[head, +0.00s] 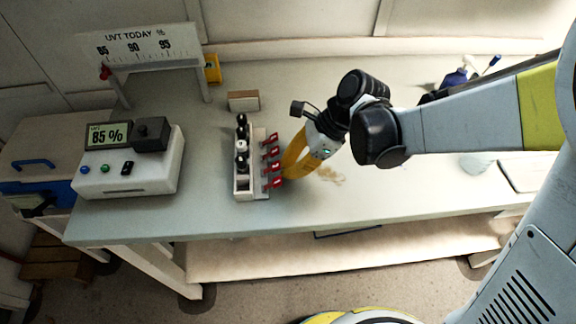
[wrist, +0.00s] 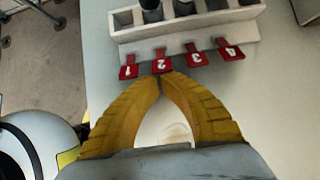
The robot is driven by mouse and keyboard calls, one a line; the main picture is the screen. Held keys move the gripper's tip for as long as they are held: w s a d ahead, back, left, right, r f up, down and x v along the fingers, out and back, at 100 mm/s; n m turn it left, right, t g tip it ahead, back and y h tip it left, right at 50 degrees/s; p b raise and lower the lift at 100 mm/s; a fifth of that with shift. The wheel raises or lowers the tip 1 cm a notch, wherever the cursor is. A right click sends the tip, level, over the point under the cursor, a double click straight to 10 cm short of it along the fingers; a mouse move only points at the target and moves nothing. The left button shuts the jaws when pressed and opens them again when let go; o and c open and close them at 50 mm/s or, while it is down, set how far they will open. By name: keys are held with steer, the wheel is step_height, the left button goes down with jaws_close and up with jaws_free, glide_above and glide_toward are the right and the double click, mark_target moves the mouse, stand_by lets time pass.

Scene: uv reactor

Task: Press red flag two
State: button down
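Red flag two (wrist: 162,66) is second from the left in a row of red numbered flags along the near side of the pale rack (wrist: 190,27). My yellow gripper (wrist: 160,77) has its fingertips together, with nothing seen between them. The tips are right at the lower edge of flag two; I cannot tell whether they touch it. In the head view my gripper (head: 286,174) reaches the flags from the right, and the rack (head: 244,190) stands on the table.
Flag one (wrist: 128,71) is just left of flag two, flag three (wrist: 196,57) just right, and flag four (wrist: 230,50) beyond. Dark vials stand in the rack. A meter box reading 85 % (head: 130,176) and a UVT scale stand (head: 135,45) are at left.

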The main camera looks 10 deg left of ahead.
mark_target(278, 167)
steer(key=shift+a+r+h+p, duration=0.1)
steer(key=shift+r+h+p, duration=0.2)
steer(key=shift+h+p, duration=0.25)
steer(key=shift+s+a+r+t+h+p, duration=0.1)
steer(key=shift+a+r+t+h+p, duration=0.1)
steer(key=shift+r+h+p, duration=0.3)
steer(key=shift+s+a+r+t+h+p, duration=0.1)
steer(key=shift+a+r+t+h+p, duration=0.1)
steer(key=shift+h+p, duration=0.4)
steer(key=h, duration=0.1)
steer(key=a+r+h+p, duration=0.1)
steer(key=h, duration=0.1)
steer(key=shift+s+a+t+p, duration=0.1)
steer(key=shift+t+p, duration=0.2)
steer(key=shift+t, duration=0.1)
steer(key=shift+s+a+r, duration=0.1)
steer(key=shift+a+r, duration=0.25)
steer(key=shift+a, duration=0.2)
steer(key=shift+r+p, duration=0.1)
steer(key=shift+p, duration=0.2)
steer(key=shift+r+p, duration=0.55)
steer(key=shift+r, duration=0.2)
